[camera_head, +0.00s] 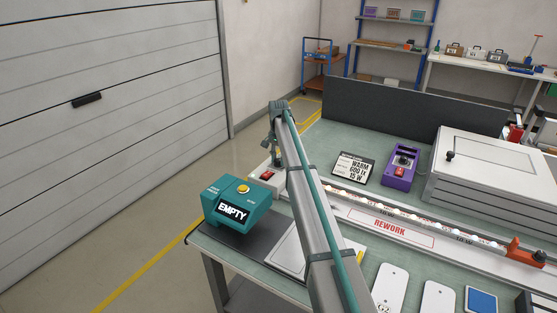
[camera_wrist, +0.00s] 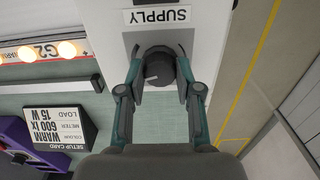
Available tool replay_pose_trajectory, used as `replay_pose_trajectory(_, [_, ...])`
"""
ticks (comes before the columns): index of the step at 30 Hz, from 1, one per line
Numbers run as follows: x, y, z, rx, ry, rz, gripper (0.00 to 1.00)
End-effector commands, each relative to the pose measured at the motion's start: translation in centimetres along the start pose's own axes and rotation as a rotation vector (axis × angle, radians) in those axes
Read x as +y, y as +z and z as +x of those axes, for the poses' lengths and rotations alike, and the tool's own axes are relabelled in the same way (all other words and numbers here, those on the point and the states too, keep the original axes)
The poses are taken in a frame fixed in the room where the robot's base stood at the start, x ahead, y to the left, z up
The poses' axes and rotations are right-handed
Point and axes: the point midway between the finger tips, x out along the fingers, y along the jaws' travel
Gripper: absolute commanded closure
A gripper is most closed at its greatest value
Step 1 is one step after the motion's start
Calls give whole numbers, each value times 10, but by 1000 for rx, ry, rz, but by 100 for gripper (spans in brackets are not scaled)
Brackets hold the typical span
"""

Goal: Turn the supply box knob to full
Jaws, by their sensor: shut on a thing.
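The supply box (camera_wrist: 206,28) is a pale box with a SUPPLY label, upside down in the wrist view. Its dark round knob (camera_wrist: 158,66) sits below the label, with a small light mark toward the left in that view. My gripper (camera_wrist: 160,72) has one finger on each side of the knob and is shut on it. In the head view the supply box (camera_head: 262,186) stands at the bench's left, with a red switch on it. My arm hides part of it, and the knob cannot be made out there.
A teal box (camera_head: 226,211) reading EMPTY stands close by at front left. A setup card (camera_head: 352,169) reads warm, 600 lx, 15 W. A purple meter (camera_head: 401,168) stands beside it. A rail with lit bulbs (camera_head: 420,220) and a REWORK strip (camera_head: 390,228) lie right of my arm.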

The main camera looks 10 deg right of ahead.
Motion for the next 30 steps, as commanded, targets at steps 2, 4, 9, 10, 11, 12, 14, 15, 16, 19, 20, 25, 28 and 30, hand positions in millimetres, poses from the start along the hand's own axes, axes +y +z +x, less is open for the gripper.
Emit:
replay_pose_trajectory(2, [0,0,0,2,-1,73,100])
replay_pose_trajectory(4, [0,0,0,2,-1,139,100])
replay_pose_trajectory(9, [0,-1,0,2,-1,301,100])
replay_pose_trajectory(10, [0,-1,0,2,-1,329,100])
replay_pose_trajectory(11, [0,-1,0,2,-1,358,100])
replay_pose_trajectory(12, [0,-1,0,2,-1,396,100])
replay_pose_trajectory(14, [0,-1,0,1,-1,453,100])
replay_pose_trajectory(15, [0,-1,0,2,-1,491,100])
replay_pose_trajectory(16, [0,-1,0,1,-1,519,100])
replay_pose_trajectory(19, [0,-1,-1,1,-1,609,100])
replay_pose_trajectory(20, [0,-1,-1,1,-1,635,100])
replay_pose_trajectory(25, [0,-1,-1,1,-1,765,100])
replay_pose_trajectory(28, [0,-1,-1,1,-1,827,100])
replay_pose_trajectory(30, [0,0,-1,1,-1,863,100])
